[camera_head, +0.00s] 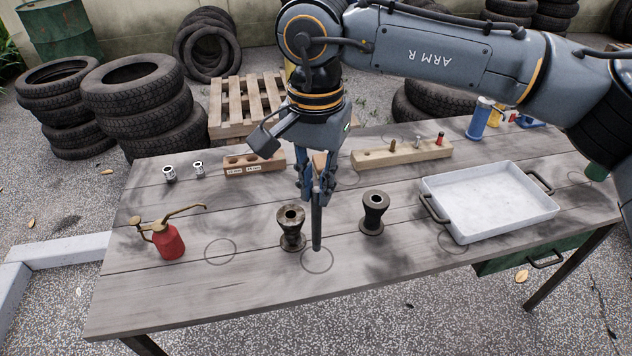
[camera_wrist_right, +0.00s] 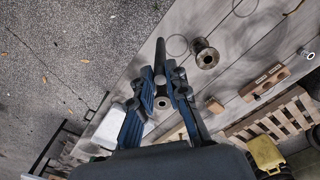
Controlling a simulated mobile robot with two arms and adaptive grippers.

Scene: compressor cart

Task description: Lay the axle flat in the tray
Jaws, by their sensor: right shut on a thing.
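The axle is a dark grey rod (camera_head: 317,222). It hangs upright from my right gripper (camera_head: 316,187), which is shut on its upper part. Its lower end is close to a ring mark on the table, between two dark spools; I cannot tell if it touches the wood. In the right wrist view the axle (camera_wrist_right: 160,52) projects beyond the fingertips (camera_wrist_right: 162,78). The white tray (camera_head: 436,187) with dark handles lies on the right side of the table, away from the gripper; its inside looks empty. My left gripper is not in view.
The left spool (camera_head: 291,228) and right spool (camera_head: 373,213) stand close on either side of the axle. A red oil can (camera_head: 168,241) stands at the left. Wooden blocks (camera_head: 402,153) lie behind. The front strip of the table (camera_head: 230,290) is clear.

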